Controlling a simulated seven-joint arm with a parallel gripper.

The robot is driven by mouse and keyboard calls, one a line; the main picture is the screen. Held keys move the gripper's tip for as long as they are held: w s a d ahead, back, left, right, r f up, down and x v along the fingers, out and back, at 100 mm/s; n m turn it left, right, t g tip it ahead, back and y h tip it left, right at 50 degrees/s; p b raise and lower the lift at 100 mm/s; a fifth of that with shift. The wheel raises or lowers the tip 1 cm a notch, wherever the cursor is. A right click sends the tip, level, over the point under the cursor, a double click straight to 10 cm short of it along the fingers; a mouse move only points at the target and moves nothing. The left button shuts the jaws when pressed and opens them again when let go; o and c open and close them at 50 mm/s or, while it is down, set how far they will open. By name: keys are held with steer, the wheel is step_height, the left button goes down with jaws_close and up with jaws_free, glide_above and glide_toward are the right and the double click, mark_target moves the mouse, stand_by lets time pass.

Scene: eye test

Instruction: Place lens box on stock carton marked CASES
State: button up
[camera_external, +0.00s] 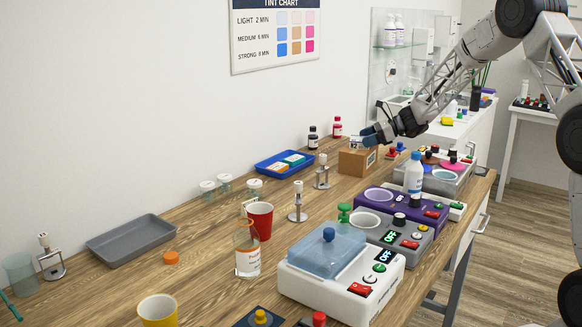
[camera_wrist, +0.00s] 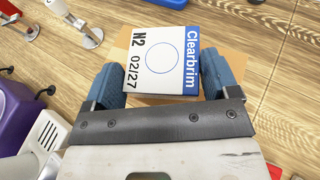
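The lens box (camera_wrist: 162,58) is white and blue, printed "Clearbrim N2 02/27". It lies flat between the blue fingers of my gripper (camera_wrist: 166,85) in the wrist view, with the fingers close against its two sides. In the external view my gripper (camera_external: 370,137) is right above the brown stock carton (camera_external: 352,163), and the lens box (camera_external: 356,142) shows small at its top. The carton (camera_wrist: 123,40) also shows under the box in the wrist view. I cannot tell whether the box rests on the carton. A CASES marking cannot be read.
A blue tray (camera_external: 262,168) with small boxes stands left of the carton. A metal stand (camera_external: 322,172) is close in front. Dark and red bottles (camera_external: 313,138) stand behind. Grey and purple machines (camera_external: 400,205) fill the right side. A grey tray (camera_external: 130,238) lies far left.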

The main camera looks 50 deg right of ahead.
steer(key=o, duration=0.3)
steer(key=shift+r, duration=0.15)
steer(key=v, duration=1.2)
steer(key=shift+a, duration=0.1)
stand_by(0.6)
